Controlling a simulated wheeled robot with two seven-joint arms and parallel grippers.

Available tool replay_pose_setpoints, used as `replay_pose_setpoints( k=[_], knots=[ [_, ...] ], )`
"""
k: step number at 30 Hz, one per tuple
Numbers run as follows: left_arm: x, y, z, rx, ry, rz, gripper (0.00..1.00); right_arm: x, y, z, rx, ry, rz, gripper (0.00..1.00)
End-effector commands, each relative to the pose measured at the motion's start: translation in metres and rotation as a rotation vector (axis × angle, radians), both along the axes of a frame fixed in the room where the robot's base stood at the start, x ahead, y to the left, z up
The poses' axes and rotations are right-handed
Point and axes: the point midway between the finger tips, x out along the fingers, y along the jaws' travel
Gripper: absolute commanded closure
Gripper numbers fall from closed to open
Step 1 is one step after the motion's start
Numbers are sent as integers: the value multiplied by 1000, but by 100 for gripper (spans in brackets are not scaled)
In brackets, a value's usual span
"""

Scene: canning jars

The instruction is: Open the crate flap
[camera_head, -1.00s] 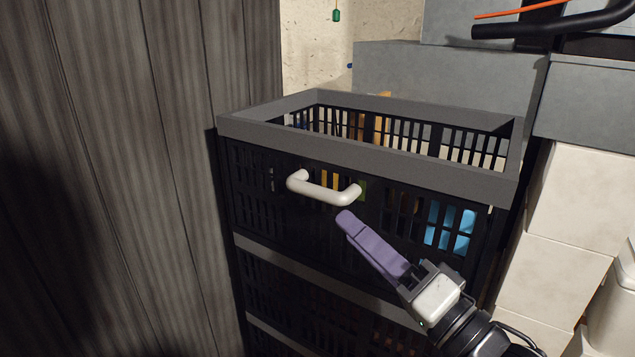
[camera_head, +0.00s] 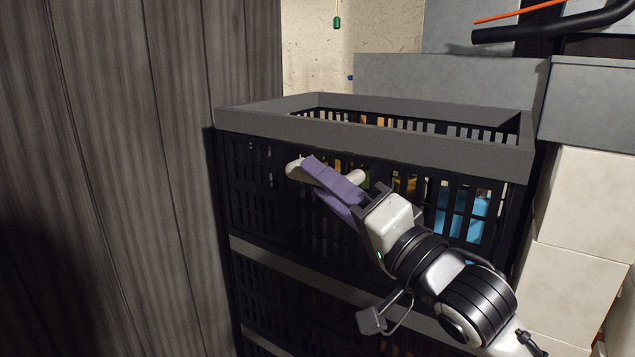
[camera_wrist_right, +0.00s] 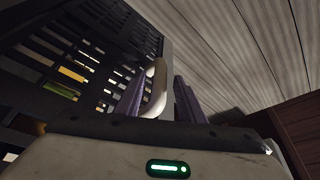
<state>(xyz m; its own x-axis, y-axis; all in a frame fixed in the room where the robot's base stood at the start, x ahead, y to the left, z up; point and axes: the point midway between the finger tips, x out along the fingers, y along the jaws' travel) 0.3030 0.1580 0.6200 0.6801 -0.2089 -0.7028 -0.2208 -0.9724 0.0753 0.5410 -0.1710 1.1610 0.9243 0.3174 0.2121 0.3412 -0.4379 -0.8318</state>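The black slatted crate (camera_head: 262,195) with a grey rim stands at the top of a stack. A white curved handle (camera_head: 294,170) is on its front flap, which looks upright and closed. The handle also shows in the wrist view (camera_wrist_right: 154,88). My right gripper (camera_head: 312,178) has purple fingers, one on either side of the handle bar, hiding its middle. The fingers are apart, with a gap visible beside the handle in the wrist view. My left gripper is not in view.
A dark wooden panel (camera_head: 120,180) stands close on the left. Grey boxes (camera_head: 590,105) and white blocks (camera_head: 575,205) are stacked on the right. A blue item (camera_head: 462,215) and yellowish items show through the crate slats.

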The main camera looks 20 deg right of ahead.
Motion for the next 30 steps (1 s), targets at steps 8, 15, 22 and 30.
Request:
replay_pose_setpoints(
  k=[8, 15, 22, 30],
  knots=[
    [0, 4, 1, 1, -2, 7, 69, 18, 6, 4, 0, -1, 1, 64],
    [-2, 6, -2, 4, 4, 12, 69, 18, 6, 4, 0, 0, 0, 64],
    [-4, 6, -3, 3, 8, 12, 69, 18, 6, 4, 0, 0, 0, 100],
    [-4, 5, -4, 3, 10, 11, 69, 18, 9, 3, -4, -4, 3, 100]
  ],
)
